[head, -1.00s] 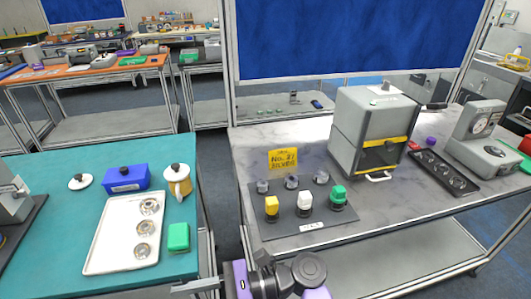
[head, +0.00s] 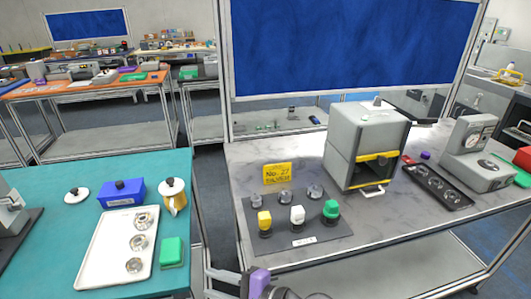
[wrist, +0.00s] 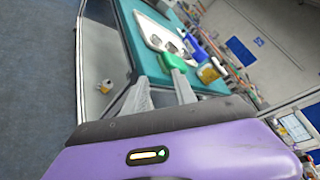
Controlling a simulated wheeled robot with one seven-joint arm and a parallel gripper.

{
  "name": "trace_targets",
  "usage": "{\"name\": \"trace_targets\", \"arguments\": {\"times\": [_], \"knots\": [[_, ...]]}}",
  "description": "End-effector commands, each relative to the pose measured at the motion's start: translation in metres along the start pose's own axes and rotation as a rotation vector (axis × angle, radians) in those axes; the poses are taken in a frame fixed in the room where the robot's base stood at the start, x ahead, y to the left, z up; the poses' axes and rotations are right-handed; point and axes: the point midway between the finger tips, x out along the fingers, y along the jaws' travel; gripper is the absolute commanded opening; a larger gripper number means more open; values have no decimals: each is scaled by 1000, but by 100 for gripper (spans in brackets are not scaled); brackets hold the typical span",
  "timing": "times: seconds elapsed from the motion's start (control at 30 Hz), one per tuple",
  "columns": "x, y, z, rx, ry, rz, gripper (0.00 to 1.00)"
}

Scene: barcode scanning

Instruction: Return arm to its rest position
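My gripper (wrist: 160,76) shows in the wrist view with two pale grey fingers apart and nothing between them. The teal table and its white tray lie beyond the fingertips. The green block (wrist: 172,61) appears just past the right fingertip in that view; in the head view the green block (head: 172,252) rests on the teal table. My purple and black arm (head: 262,283) shows at the bottom edge of the head view, low in front of the tables, and is mostly cut off.
The teal table (head: 60,225) holds a white tray (head: 100,262), a blue box (head: 121,193) and a yellow-and-white pot (head: 173,195). The grey table (head: 400,228) holds a dark board (head: 325,231) with coloured knobs and a grey machine (head: 365,140). A gap separates the tables.

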Motion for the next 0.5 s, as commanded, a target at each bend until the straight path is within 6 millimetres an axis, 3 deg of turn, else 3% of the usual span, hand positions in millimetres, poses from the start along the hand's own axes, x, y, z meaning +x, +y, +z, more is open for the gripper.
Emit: {"name": "trace_targets", "arguments": {"times": [0.1, 0.23, 0.37, 0.5], "knots": [[-39, 18, -42, -255, 225, -45, 33], [-96, 34, -72, -555, 466, -52, 33], [-158, 48, -80, -834, 672, -18, 33], [-222, 60, -68, -1103, 854, 46, 33]]}}
